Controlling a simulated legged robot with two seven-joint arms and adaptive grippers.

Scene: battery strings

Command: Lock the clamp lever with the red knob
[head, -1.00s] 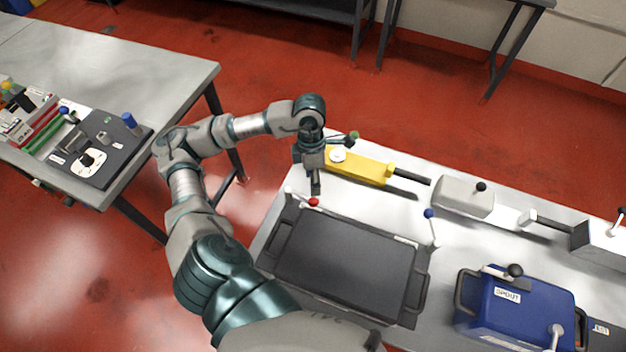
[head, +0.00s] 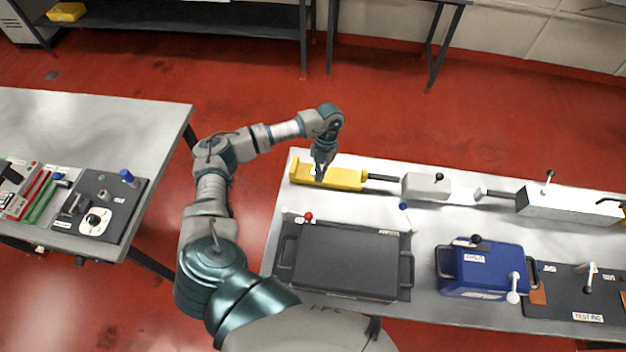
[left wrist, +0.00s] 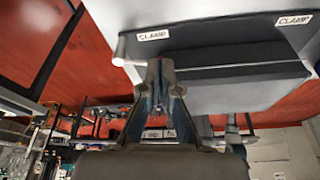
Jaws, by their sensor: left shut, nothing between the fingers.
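The red knob (head: 308,216) of the clamp lever shows in the head view at the back left corner of a dark flat case (head: 345,262). The lever's angle is hard to tell at this size. My left gripper (head: 320,174) is shut and empty, apart from the knob and behind it, in front of or over a yellow tool (head: 345,179). In the left wrist view the closed fingers (left wrist: 160,72) point toward a dark panel with CLAMP labels (left wrist: 155,35) and a pale rod end (left wrist: 120,50). The red knob does not show there. My right gripper is out of view.
A lever with a blue knob (head: 403,206) stands at the case's back right. A grey block (head: 427,187), a white box (head: 552,203) and a blue case (head: 485,270) occupy the bench further right. Another table (head: 90,115) with panels stands left. Red floor separates them.

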